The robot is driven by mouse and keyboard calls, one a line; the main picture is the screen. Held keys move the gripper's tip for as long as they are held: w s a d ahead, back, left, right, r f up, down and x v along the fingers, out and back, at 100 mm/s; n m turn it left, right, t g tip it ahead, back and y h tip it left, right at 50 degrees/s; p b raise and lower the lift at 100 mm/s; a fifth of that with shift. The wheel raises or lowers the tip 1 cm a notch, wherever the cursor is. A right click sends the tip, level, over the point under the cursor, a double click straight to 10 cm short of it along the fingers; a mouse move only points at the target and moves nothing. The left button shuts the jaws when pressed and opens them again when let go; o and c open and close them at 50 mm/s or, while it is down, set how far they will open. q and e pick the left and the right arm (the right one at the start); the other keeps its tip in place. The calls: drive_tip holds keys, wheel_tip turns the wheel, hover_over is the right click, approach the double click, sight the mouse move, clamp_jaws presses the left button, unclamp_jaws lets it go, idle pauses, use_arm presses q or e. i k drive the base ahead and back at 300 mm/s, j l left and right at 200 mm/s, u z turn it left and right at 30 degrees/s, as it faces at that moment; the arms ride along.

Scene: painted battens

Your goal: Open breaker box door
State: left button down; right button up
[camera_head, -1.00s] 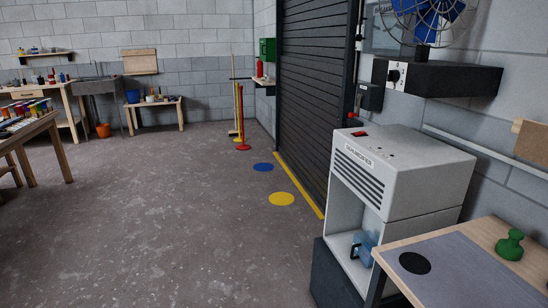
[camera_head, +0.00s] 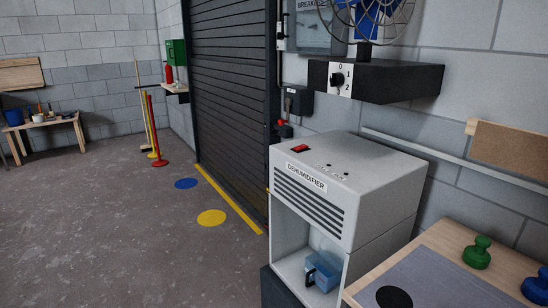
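The breaker box (camera_head: 318,27) is a grey box on the block wall at the top of the head view, right of the roller door. Its label is cut off by the picture's top edge, and the fan partly covers its right side. Its door looks closed, though its upper part is out of view. Neither of my grippers shows in the view.
A fan (camera_head: 368,18) stands on a dark shelf box (camera_head: 375,78) with a dial. Below stands a white dehumidifier (camera_head: 350,185) holding a blue container (camera_head: 323,272). A table (camera_head: 450,240) is at lower right. The floor (camera_head: 110,230) at left is clear.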

sight(301, 5)
drive_tip(key=i+j+z, duration=0.6)
drive_tip(key=z, duration=0.3)
drive_tip(key=j+z, duration=0.3)
drive_tip(key=z, duration=0.15)
drive_tip(key=i+j+z, duration=0.1)
drive_tip(key=j+z, duration=0.2)
drive_tip(key=z, duration=0.15)
drive_tip(key=j+z, duration=0.45)
drive_tip(key=j, duration=0.3)
drive_tip(key=j+z, duration=0.2)
drive_tip(key=j, duration=1.1)
drive_tip(key=k+j+z, duration=0.1)
drive_tip(key=j, duration=0.45)
drive_tip(key=k+j, duration=0.15)
drive_tip(key=j, duration=0.35)
drive_tip(key=i+j, duration=0.2)
drive_tip(key=j, duration=0.15)
